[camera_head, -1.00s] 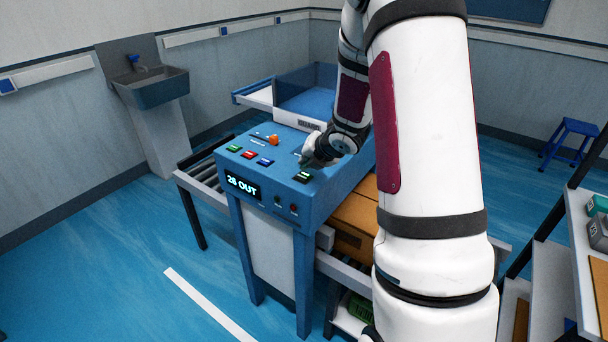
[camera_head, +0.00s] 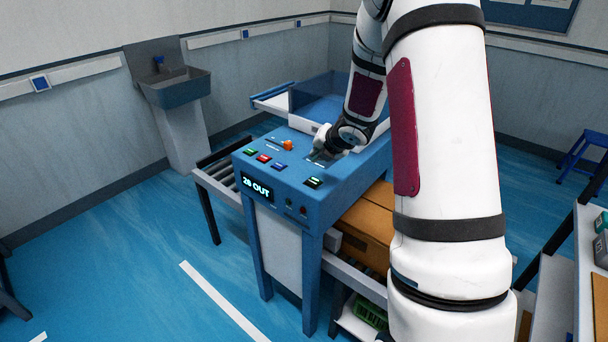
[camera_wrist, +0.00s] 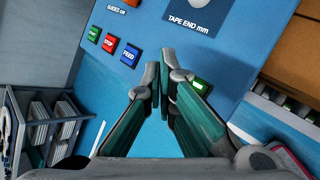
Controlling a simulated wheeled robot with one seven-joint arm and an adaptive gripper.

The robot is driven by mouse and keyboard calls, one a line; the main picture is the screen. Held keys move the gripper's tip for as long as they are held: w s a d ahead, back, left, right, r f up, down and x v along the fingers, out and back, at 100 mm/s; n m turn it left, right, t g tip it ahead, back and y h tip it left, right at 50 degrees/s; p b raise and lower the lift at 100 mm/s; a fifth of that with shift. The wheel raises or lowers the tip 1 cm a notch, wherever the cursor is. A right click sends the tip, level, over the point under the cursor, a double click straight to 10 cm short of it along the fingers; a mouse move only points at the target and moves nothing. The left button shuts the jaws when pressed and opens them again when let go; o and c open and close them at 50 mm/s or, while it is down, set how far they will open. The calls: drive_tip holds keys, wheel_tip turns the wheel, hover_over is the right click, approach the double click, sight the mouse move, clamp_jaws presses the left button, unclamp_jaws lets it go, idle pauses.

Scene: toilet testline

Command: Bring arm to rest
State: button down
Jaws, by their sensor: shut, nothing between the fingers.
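My arm crosses the right of the head view, bent down toward a blue control machine (camera_head: 290,190). My gripper (camera_head: 320,156) is above the machine's top, behind a green button (camera_head: 313,183). In the wrist view my gripper (camera_wrist: 160,82) has its two teal-padded fingers shut together, with nothing between them. The wrist view shows the blue panel (camera_wrist: 225,50) beyond the fingers, and part of a green button (camera_wrist: 199,86) beside the right finger. Whether the fingers touch the panel cannot be told.
The panel also carries a red button (camera_head: 264,157), a blue button (camera_head: 280,166), an orange knob (camera_head: 287,145) and a lit display (camera_head: 257,188). A cardboard box (camera_head: 366,230) sits on rollers beside the machine. A sink (camera_head: 177,88) stands at back left; shelves are at right.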

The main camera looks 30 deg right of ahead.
drive_tip(key=s+a+r+m+h, duration=0.1)
drive_tip(key=s+a+r+m, duration=0.1)
drive_tip(key=s+r+m, duration=0.3)
drive_tip(key=s+a+r+m+g+h, duration=0.1)
drive_tip(key=s+a+r+m, duration=0.2)
drive_tip(key=r, duration=0.4)
drive_tip(key=s+a+r+m+h, duration=0.1)
drive_tip(key=s+a+r+m, duration=0.1)
drive_tip(key=r+m, duration=0.3)
drive_tip(key=s+a+r+m+g+y, duration=0.1)
drive_tip(key=s+a+m, duration=0.5)
drive_tip(key=s, duration=0.6)
drive_tip(key=s+a+r+m+g+y, duration=0.1)
drive_tip(key=s+a+r+m+y, duration=0.1)
drive_tip(key=s+a+m, duration=0.5)
drive_tip(key=s+a, duration=0.2)
drive_tip(key=s, duration=0.2)
drive_tip(key=shift+s+a+g+y, duration=0.3)
drive_tip(key=shift+s+a, duration=0.05)
drive_tip(key=shift+d, duration=0.1)
